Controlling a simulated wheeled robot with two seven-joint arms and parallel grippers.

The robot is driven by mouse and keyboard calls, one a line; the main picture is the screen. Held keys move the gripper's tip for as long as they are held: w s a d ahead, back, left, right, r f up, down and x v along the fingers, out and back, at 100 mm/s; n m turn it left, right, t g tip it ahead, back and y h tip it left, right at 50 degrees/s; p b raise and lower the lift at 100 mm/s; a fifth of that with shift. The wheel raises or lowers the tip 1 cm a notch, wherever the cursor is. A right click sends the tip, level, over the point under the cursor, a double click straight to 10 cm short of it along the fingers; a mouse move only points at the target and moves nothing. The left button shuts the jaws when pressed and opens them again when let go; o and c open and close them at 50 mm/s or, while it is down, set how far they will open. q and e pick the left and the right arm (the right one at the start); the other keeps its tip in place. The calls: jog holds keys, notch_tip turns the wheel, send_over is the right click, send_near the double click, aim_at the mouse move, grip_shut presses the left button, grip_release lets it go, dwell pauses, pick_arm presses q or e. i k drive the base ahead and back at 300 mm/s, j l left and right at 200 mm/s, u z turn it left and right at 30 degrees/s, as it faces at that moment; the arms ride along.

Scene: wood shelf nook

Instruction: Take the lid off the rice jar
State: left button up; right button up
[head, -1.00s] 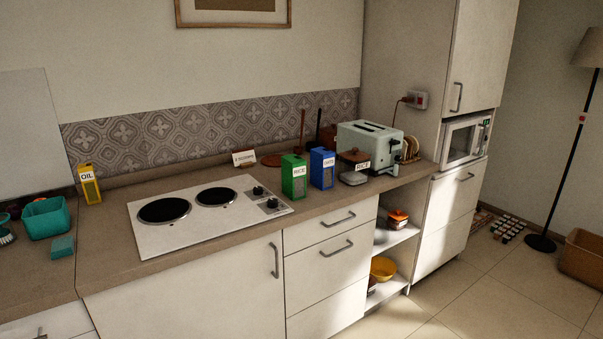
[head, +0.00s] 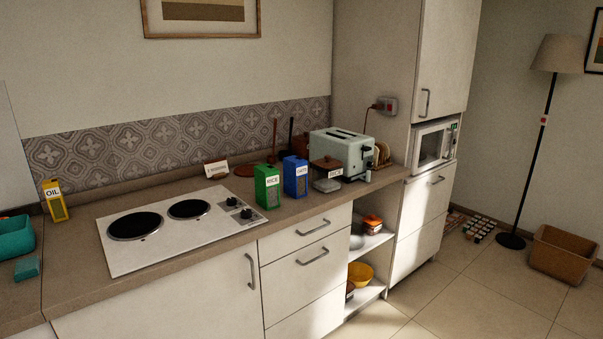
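A jar with a brown lid (head: 324,163) stands on the counter in front of the toaster, with a small white label (head: 335,173) that looks like RICE but is too small to read surely. The lid is on the jar. A low grey item (head: 327,185) sits in front and hides its lower part. A green box (head: 267,187) labelled RICE stands to its left, past a blue box (head: 295,177). Neither of my grippers is in view.
A pale green toaster (head: 342,148) stands right behind the jar. A white two-plate hob (head: 175,225) lies left of the boxes. A yellow oil box (head: 55,201) and a teal tub (head: 15,238) are at far left. Open floor (head: 480,290) lies at right.

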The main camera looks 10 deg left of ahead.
aim_at(327, 162)
jog(key=i+l, duration=0.3)
jog(key=i, duration=0.15)
jog(key=i+l, duration=0.3)
jog(key=i, duration=0.15)
jog(key=i+l+z, duration=0.1)
jog(key=i+l, duration=0.2)
jog(key=i, duration=0.15)
jog(key=i+l, duration=0.3)
jog(key=i, duration=0.2)
jog(key=i+l, duration=0.25)
jog(key=i, duration=0.2)
